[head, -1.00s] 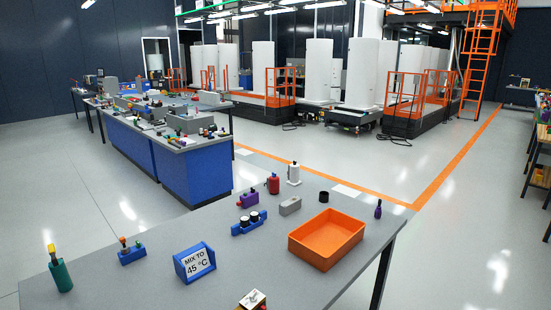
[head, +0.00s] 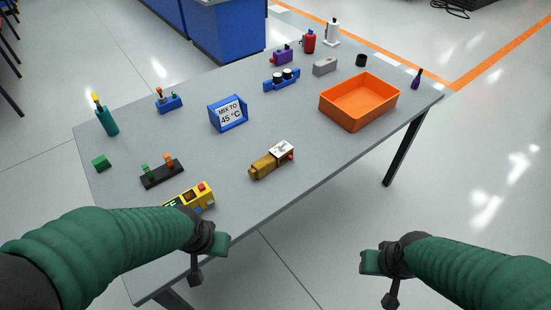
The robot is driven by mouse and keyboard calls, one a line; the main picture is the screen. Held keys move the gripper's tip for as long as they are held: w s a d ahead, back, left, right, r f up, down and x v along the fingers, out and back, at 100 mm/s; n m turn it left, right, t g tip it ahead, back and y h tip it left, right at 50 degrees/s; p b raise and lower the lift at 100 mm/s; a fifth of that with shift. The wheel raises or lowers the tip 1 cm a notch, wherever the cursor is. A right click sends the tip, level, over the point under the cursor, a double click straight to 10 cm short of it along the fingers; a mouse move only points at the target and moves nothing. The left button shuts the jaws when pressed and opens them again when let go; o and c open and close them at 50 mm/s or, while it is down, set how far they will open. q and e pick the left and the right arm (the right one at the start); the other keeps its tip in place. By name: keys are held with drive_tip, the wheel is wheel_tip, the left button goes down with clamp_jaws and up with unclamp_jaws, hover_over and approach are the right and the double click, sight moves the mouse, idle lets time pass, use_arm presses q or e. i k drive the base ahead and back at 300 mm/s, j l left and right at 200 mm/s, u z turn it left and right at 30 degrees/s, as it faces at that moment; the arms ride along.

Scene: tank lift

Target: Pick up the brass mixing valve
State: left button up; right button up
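The brass mixing valve (head: 264,166) lies on the grey table near its front edge, in the middle of the head view. It has a gold-brown body, a white plate with dark marks on top and a red part at its right end. My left gripper (head: 207,260) is in front of the table edge, lower left of the valve and apart from it. My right gripper (head: 379,280) is off the front edge, lower right of the valve. Both grippers look open and empty, with their two finger ends apart.
A yellow device (head: 190,200) sits just beyond my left gripper. A dark stand with pegs (head: 162,177), a blue "MIX TO 45 °C" sign (head: 228,114) and an orange tray (head: 358,102) stand around the valve. Several small items line the back. The tabletop right of the valve is clear.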

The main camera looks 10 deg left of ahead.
sight(274, 157)
drive_tip(key=i+l+u, duration=0.1)
drive_tip(key=u, duration=0.35)
drive_tip(key=l+u, duration=0.15)
drive_tip(key=u, duration=0.3)
drive_tip(key=i+l+u, duration=0.1)
drive_tip(key=u, duration=0.35)
drive_tip(key=l+u, duration=0.25)
drive_tip(key=u, duration=0.2)
drive_tip(key=l+u, duration=0.2)
drive_tip(key=u, duration=0.2)
